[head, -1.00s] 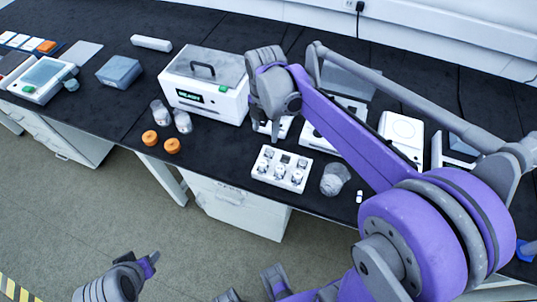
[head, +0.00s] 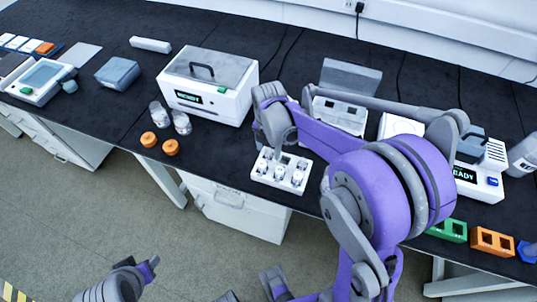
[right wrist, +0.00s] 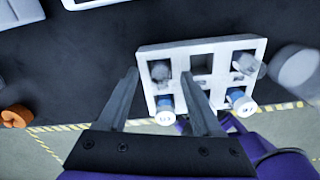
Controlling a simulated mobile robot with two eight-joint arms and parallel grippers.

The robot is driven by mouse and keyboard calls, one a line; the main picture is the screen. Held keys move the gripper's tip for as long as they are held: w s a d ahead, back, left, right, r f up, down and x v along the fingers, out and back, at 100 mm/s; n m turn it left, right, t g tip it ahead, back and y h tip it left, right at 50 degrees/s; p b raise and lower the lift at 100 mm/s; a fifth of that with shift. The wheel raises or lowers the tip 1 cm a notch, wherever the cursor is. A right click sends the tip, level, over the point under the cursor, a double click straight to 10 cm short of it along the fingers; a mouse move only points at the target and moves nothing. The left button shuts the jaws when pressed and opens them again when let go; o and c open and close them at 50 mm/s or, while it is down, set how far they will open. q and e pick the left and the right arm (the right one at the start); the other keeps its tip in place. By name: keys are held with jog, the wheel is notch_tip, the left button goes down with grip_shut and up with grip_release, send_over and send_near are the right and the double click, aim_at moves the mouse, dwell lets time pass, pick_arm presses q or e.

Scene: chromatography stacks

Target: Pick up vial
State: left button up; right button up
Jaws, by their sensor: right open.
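A white vial rack (head: 263,176) stands on the black bench, with several small clear vials in it. In the right wrist view the rack (right wrist: 222,45) shows one empty square hole at its far middle. A clear vial (right wrist: 160,71) sits in the far-left hole, between my finger tips in the picture. Vials with blue and white ends (right wrist: 165,108) show along the near side. My right gripper (head: 284,143) is over the rack's far side; its two fingers (right wrist: 160,74) are apart with nothing held. My left gripper (head: 150,264) is low at the lower left, away from the bench.
Two orange caps (head: 160,143) and two clear jars (head: 180,122) are to the left. A white READY machine (head: 205,88) stands behind.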

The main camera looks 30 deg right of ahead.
grip_shut()
dwell(0.3)
